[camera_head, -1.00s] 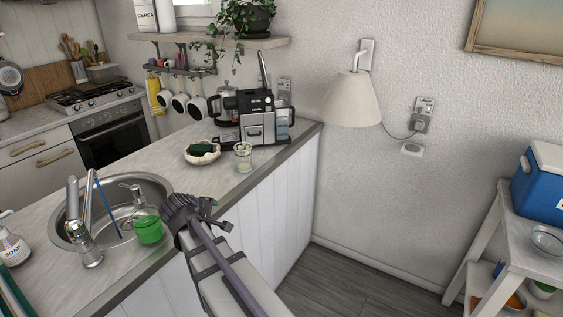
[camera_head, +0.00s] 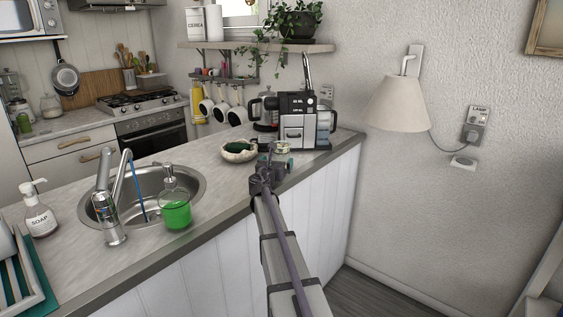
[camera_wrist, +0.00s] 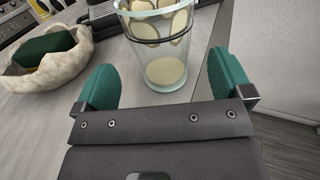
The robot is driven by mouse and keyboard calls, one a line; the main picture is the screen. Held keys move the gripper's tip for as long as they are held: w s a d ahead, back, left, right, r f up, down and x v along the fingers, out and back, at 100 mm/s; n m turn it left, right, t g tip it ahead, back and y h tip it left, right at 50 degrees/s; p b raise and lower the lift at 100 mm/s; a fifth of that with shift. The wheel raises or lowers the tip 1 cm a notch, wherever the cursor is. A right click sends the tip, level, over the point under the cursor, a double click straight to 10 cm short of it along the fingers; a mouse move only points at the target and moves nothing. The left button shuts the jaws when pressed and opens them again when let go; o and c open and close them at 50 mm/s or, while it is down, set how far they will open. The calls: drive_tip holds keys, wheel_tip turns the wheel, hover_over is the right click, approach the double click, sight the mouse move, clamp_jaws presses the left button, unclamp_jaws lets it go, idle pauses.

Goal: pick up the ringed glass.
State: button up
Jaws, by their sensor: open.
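The ringed glass (camera_wrist: 165,60) is a clear tumbler with a dark ring below its rim and pale patches on its wall. It stands upright on the counter in the wrist view, just beyond the green fingertips. My gripper (camera_wrist: 165,88) is open and empty, one finger to each side of the near part of the glass, with a gap at each side. In the head view, my gripper (camera_head: 275,167) is over the counter in front of the glass (camera_head: 283,148), hiding its lower part; only the top shows.
A pale bowl (camera_head: 239,151) holding a green sponge sits left of the glass. A black coffee machine (camera_head: 297,120) stands behind it. The sink (camera_head: 150,190), green soap bottle (camera_head: 175,205) and soap dispenser (camera_head: 38,212) are at left. The counter (camera_head: 215,190) is clear between sink and bowl.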

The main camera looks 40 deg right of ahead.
sight(281, 157)
drive_tip(key=x, duration=0.5)
drive_tip(key=shift+d, duration=0.15)
drive_tip(key=shift+s, duration=0.1)
drive_tip(key=c, duration=1.1)
wheel_tip(281, 157, up, 10)
drive_tip(key=p, duration=1)
